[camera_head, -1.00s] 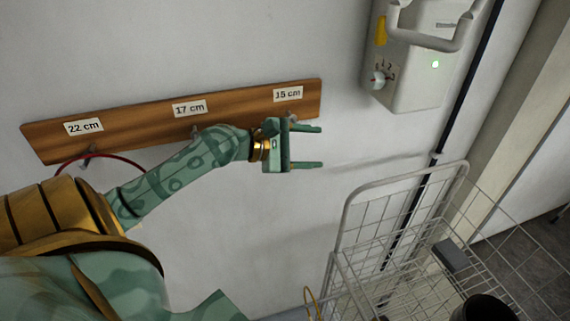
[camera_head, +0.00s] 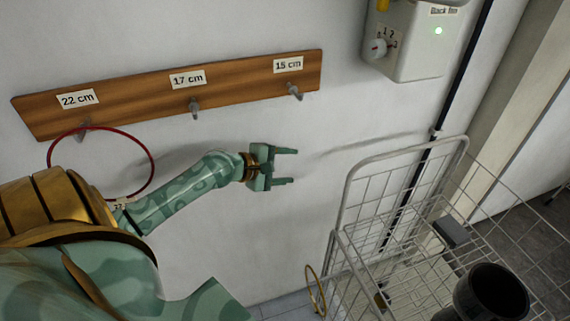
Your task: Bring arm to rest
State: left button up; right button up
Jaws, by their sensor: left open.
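My left gripper (camera_head: 284,167) is open and empty, its two fingers pointing right in front of the white wall, below the wooden board. My left arm comes in from the lower left, and its upper part fills the lower left corner. The right gripper is not in view. The wooden hook board (camera_head: 236,83) carries labels 22 cm, 17 cm and 15 cm. A red ring (camera_head: 152,163) hangs at the 22 cm hook, its lower part hidden behind my arm. The 17 cm hook (camera_head: 195,109) and the 15 cm hook (camera_head: 295,92) are bare.
A wire cart (camera_head: 345,208) stands at the right with a black drum (camera_head: 497,290) in it. A yellow ring (camera_head: 314,291) is by the cart's lower left side. A pale wall box (camera_head: 408,50) with a dial and green light is at top right. Wall space around the gripper is clear.

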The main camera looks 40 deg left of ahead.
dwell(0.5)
pick_arm(q)
jog(key=s+a+f+m+y+b, duration=0.15)
jog(key=a+f+m+y, duration=0.25)
jog(key=a+f+m, duration=0.55)
jog(key=s+f+m+g+y+b, duration=0.15)
jog(key=s+f, duration=0.35)
jog(key=f, duration=0.6)
jog(key=s+f+m+g+y+b, duration=0.1)
jog(key=s+f+m+g+b, duration=0.3)
jog(key=f, duration=0.8)
jog(key=s+d+f+m+g+b, duration=0.25)
jog(key=s+d+f, duration=0.25)
jog(key=s+f, duration=0.55)
jog(key=s+d+f+m+g+b, duration=0.1)
jog(key=s+d+f+m+b, duration=0.3)
jog(key=s+f, duration=0.65)
jog(key=s+d+f+m+g+h+b, duration=0.1)
jog(key=s+d+f+g+h+b, duration=0.1)
jog(key=s+d+f+b, duration=0.5)
jog(key=s+d+f, duration=0.5)
jog(key=d+f, duration=0.1)
jog(key=d, duration=0.1)
jog(key=shift+s+f+g, duration=0.15)
jog(key=shift+s+g, duration=0.15)
